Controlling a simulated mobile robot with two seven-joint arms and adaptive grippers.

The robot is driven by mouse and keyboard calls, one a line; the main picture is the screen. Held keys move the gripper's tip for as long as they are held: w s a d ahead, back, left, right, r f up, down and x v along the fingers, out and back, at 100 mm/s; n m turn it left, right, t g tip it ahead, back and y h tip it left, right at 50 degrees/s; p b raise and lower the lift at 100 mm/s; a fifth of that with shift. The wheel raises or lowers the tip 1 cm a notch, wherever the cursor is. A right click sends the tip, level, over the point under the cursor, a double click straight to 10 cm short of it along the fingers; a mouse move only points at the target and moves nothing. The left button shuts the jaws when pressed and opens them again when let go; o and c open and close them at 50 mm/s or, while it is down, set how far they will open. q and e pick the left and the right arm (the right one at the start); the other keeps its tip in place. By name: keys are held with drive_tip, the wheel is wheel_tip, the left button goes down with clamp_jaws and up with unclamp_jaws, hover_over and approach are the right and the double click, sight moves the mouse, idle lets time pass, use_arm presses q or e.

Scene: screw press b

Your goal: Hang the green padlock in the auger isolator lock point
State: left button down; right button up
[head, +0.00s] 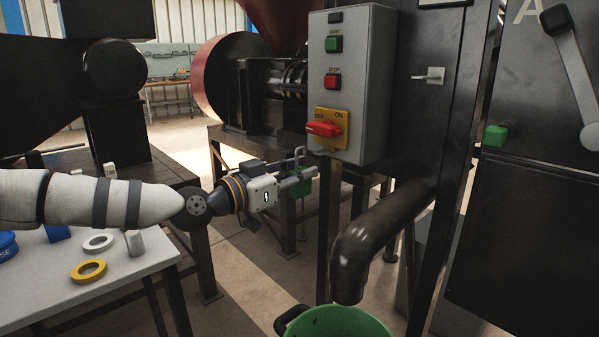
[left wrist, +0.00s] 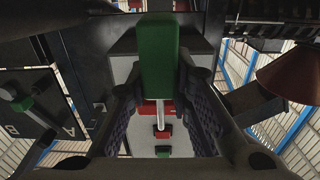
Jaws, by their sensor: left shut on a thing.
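My left gripper (head: 303,179) is shut on the green padlock (head: 300,186) and holds it upright, shackle up, in front of and a little below the grey control box. In the left wrist view the padlock's green body (left wrist: 158,58) sits between the two fingers (left wrist: 160,108), its shackle pointing toward the control box. The auger isolator (head: 325,128) is a red rotary handle on a yellow plate at the bottom of the box, between OFF and ON marks. The shackle is apart from the plate as far as I can see. The lock hole itself is too small to make out. My right gripper is out of view.
The control box (head: 362,85) also carries a green start button (head: 333,44) and a red stop button (head: 332,81). A dark pipe (head: 352,250) bends down over a green bucket (head: 338,322). A white table (head: 60,275) with tape rolls (head: 88,271) stands at lower left.

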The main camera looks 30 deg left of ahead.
use_arm(q)
drive_tip(key=shift+w, duration=0.1)
idle(0.3)
drive_tip(key=shift+w, duration=0.15)
drive_tip(key=b+x, duration=0.1)
drive_tip(key=x, duration=0.1)
drive_tip(key=shift+w+d, duration=0.15)
drive_tip(key=shift+w, duration=0.05)
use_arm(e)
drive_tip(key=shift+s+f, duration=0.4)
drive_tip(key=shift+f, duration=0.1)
use_arm(q)
drive_tip(key=shift+r, duration=0.1)
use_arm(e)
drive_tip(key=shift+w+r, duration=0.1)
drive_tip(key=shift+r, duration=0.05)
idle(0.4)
use_arm(q)
drive_tip(key=shift+w, duration=0.15)
drive_tip(key=shift+w+d, duration=0.25)
drive_tip(key=shift+w, duration=0.3)
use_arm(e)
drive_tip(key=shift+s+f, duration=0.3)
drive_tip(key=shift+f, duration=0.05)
